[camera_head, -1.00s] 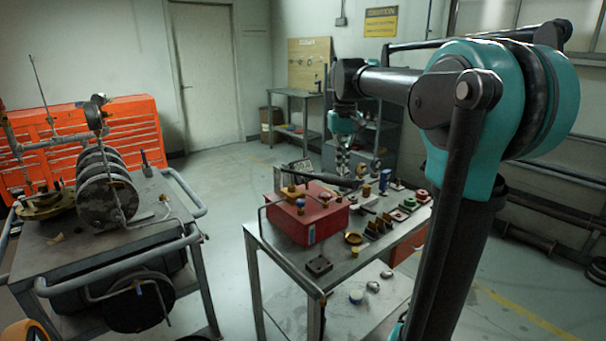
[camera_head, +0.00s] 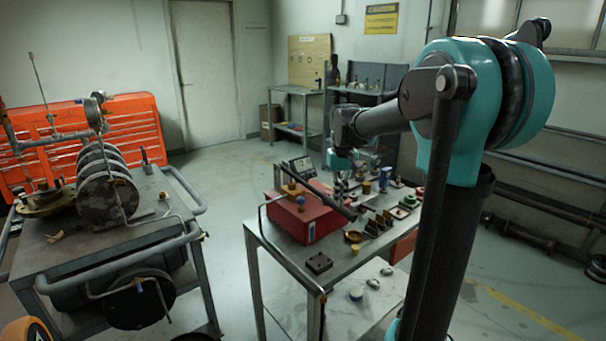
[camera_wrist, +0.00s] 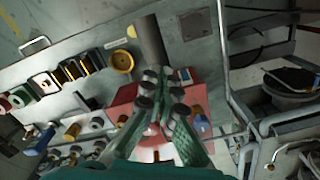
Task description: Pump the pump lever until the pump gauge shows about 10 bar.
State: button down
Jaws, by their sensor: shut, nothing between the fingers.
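The red pump box (camera_head: 312,224) sits on the near left part of the grey work table. Its dark pump lever (camera_head: 318,193) slants from the upper left down to the right, its free end low beyond the box. The lever also shows in the wrist view (camera_wrist: 151,40), partly behind my fingers. My gripper (camera_head: 341,190) is shut and empty, right at the lever; it appears above or against it, but contact is unclear. In the wrist view my fingertips (camera_wrist: 166,78) overlap the lever. I cannot make out a pump gauge reading.
Several small parts, among them a brass cup (camera_head: 353,237) and a dark square block (camera_head: 319,262), crowd the work table (camera_head: 283,256). A cart (camera_head: 70,248) with a valve assembly stands at left. Open floor lies between them.

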notch_tip(320, 180, down, 2)
jog(key=shift+f, duration=0.25)
jog(key=shift+r, duration=0.1)
notch_tip(320, 180, up, 13)
dwell(0.4)
jog(key=shift+f, duration=0.2)
jog(key=shift+f, duration=5.1)
jog(key=shift+r, duration=0.15)
